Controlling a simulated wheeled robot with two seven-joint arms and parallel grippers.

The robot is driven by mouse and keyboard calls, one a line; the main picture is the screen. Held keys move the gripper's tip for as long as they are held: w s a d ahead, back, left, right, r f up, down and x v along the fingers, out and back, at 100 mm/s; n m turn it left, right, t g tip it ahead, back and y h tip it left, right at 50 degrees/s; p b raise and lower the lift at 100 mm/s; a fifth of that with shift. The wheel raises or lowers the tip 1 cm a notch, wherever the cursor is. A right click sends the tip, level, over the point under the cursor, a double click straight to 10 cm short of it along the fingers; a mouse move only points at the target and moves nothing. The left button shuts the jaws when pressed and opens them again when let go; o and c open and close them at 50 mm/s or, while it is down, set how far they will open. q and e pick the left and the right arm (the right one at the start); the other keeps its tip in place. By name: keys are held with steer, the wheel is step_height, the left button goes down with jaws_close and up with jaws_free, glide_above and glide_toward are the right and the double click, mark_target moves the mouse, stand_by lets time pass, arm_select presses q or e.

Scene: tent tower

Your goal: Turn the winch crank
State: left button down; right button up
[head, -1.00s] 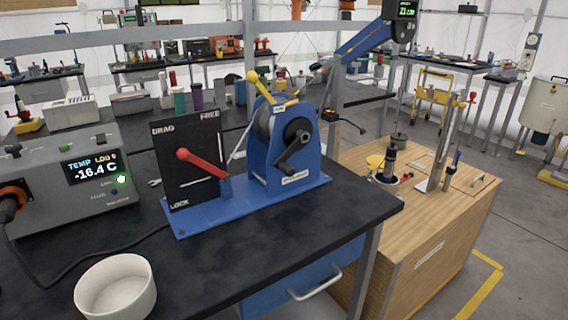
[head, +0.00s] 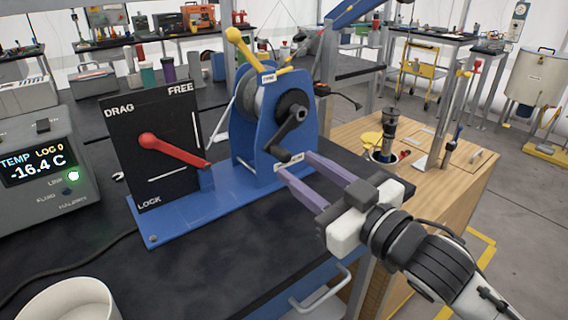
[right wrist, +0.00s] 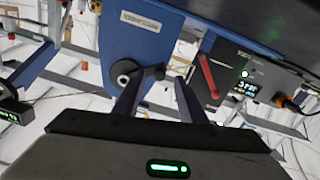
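The blue winch (head: 262,150) stands on a blue base plate on the dark bench. Its black crank (head: 288,132) hangs down and slightly left from the hub, with the handle knob at its lower end. My right gripper (head: 295,164) comes in from the lower right, its two purple-grey fingers apart and empty. Its tips are just below and right of the crank knob. In the right wrist view the picture is turned over; the crank (right wrist: 140,72) shows just beyond the open fingers (right wrist: 156,88), the knob between their tips. Contact cannot be told. My left gripper is not in view.
Left of the winch stands a black panel (head: 130,120) with a red lever (head: 170,149), marked DRAG, FREE and LOCK. A grey temperature box (head: 40,165) and a white bowl (head: 70,300) are further left. A wooden cabinet (head: 440,190) stands at the right.

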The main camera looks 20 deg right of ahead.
mark_target(288, 158)
steer(key=x, duration=0.6)
steer(key=shift+r, duration=0.1)
steer(key=shift+c, duration=0.5)
jaws_close()
